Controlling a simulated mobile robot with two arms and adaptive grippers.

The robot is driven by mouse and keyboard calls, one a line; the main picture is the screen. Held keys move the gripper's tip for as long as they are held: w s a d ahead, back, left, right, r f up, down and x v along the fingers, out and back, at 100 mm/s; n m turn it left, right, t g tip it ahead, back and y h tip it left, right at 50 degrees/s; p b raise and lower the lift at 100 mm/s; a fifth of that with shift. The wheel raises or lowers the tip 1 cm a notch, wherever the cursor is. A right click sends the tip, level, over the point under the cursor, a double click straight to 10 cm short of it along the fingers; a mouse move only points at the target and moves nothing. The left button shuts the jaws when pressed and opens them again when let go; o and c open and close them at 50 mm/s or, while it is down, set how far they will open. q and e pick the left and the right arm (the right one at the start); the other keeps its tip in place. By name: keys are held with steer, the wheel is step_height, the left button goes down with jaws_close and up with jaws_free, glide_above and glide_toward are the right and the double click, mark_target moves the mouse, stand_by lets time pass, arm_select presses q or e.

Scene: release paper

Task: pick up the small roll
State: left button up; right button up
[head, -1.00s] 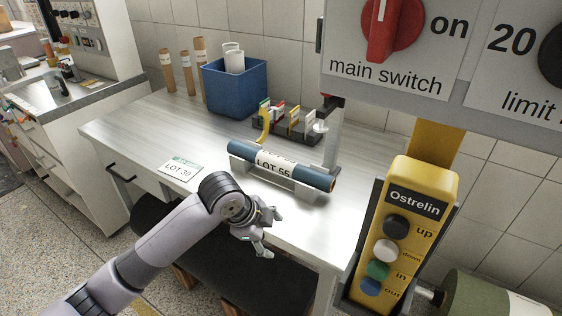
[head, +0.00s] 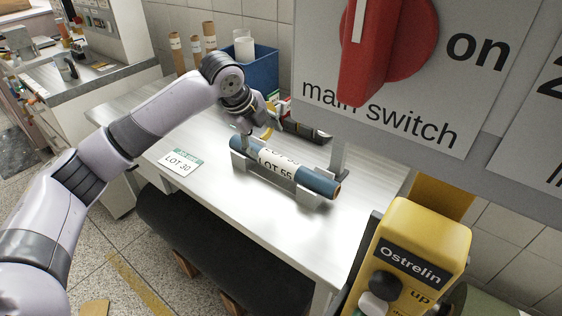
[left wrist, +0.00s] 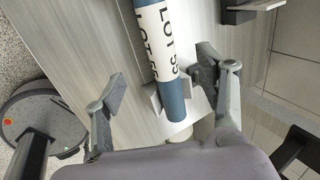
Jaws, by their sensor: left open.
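The small roll (head: 283,167) is blue with a white band marked LOT 55. It lies across a grey metal cradle (head: 305,194) on the light table. In the left wrist view the roll (left wrist: 157,45) runs down the picture between my open fingers. My left gripper (head: 258,132) is open and empty above the roll's left end. The left wrist view shows its two fingers (left wrist: 158,90) apart on either side of the roll, with no clear contact. My right gripper is not in view.
A LOT 30 card (head: 181,163) lies on the table. A blue bin (head: 263,72) and cardboard tubes (head: 196,48) stand at the back. A yellow Ostrelin control box (head: 420,248) and a red main switch (head: 386,50) are close on the right.

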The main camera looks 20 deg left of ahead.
arm_select(q)
glide_above(277, 160)
steer(key=s+a, duration=0.1)
steer(key=s, duration=0.1)
step_height(277, 160, down, 5)
steer(key=shift+f, duration=0.15)
steer(key=shift+p+x, duration=0.3)
steer(key=shift+x, duration=0.6)
steer(key=shift+f, duration=0.35)
steer(key=p+x, duration=0.1)
steer(key=x, duration=0.3)
steer(key=shift+s+d, duration=0.1)
steer(key=shift+f, duration=0.2)
steer(key=c, duration=0.8)
jaws_close()
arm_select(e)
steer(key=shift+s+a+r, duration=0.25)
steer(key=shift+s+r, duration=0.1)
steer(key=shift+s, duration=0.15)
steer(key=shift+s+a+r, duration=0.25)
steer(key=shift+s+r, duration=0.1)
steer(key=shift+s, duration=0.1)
